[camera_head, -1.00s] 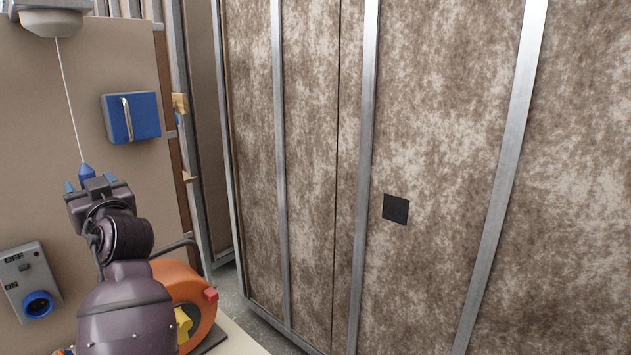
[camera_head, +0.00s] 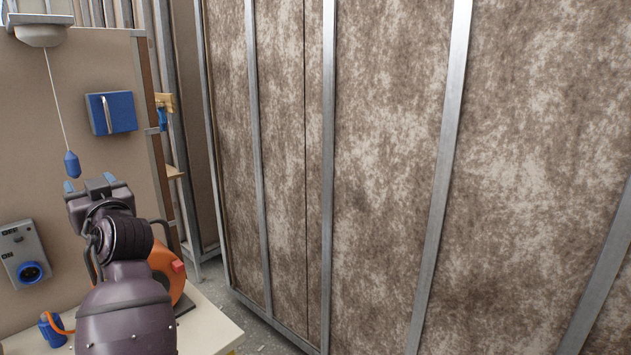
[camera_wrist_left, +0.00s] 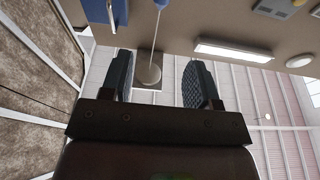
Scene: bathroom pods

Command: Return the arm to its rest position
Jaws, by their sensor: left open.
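My left arm comes up from the bottom left in the head view, and its gripper (camera_head: 92,184) points toward the beige panel. The gripper is open. In the left wrist view its two dark, ridged fingers (camera_wrist_left: 160,82) stand apart with no object held between them. A blue pull handle (camera_head: 72,165) hangs on a white cord from a pale ceiling unit (camera_head: 40,32), just above the fingertips in the head view. In the left wrist view the cord (camera_wrist_left: 156,35) runs to a round base between the fingers. My right gripper is not in view.
The beige panel carries a blue box with a metal handle (camera_head: 111,113) and a grey ON/OFF box with a blue socket (camera_head: 27,258). An orange reel (camera_head: 167,268) and a blue plug (camera_head: 52,330) sit on the pale bench (camera_head: 215,330). Mottled wall panels (camera_head: 385,150) fill the right.

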